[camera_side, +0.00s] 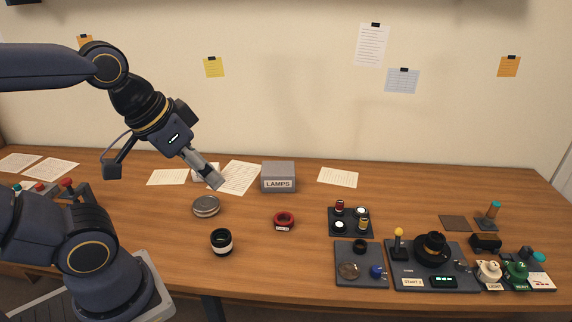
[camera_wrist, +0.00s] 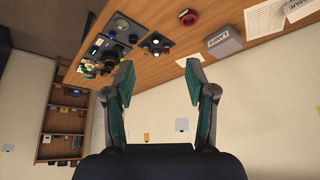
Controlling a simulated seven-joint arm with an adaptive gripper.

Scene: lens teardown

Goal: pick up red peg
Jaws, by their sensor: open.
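What looks like the red peg (camera_side: 339,207) stands in the back-left spot of a small dark block (camera_side: 351,222) right of the table's middle. The block also shows small in the wrist view (camera_wrist: 156,44), where the peg's colour is hard to make out. My gripper (camera_side: 217,184) is in the air over the left part of the table, well to the left of the block and apart from it. In the wrist view its two fingers (camera_wrist: 160,63) are spread with nothing between them.
Dark panels with a yellow-topped lever (camera_side: 398,240) stand right and front of the block.

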